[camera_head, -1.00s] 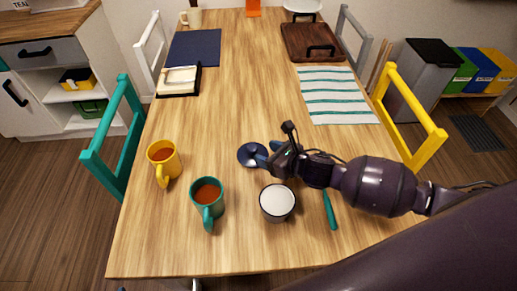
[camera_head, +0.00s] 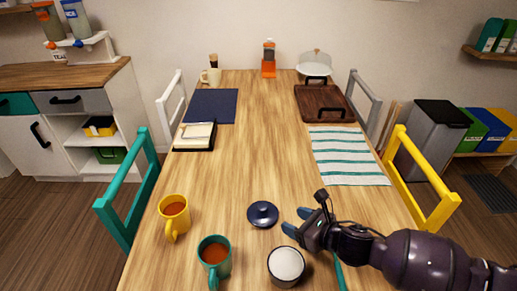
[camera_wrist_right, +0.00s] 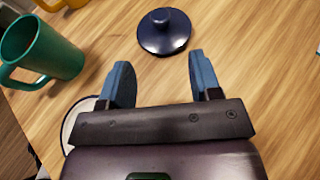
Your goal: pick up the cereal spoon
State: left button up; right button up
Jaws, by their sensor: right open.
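A thin teal handle (camera_head: 339,273) lies on the table right of the white-filled cup, partly hidden by my right arm; I cannot tell whether it is the cereal spoon. No spoon bowl shows clearly. My right gripper (camera_head: 297,220) is open and empty, just right of a dark blue round lid with a knob (camera_head: 263,214), apart from it. In the right wrist view the blue fingers of my right gripper (camera_wrist_right: 160,76) are spread over bare wood, with the lid (camera_wrist_right: 164,31) beyond them. My left gripper is not in view.
The white-filled cup (camera_head: 286,264), a teal mug (camera_head: 215,262) and a yellow mug (camera_head: 174,216) stand near the lid. A striped cloth (camera_head: 345,156), dark tray (camera_head: 322,105) and navy mat (camera_head: 210,106) lie farther back. The table's middle is clear.

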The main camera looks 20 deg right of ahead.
aim_at(338, 267)
jog(key=k+l, duration=0.75)
jog(key=k, duration=0.15)
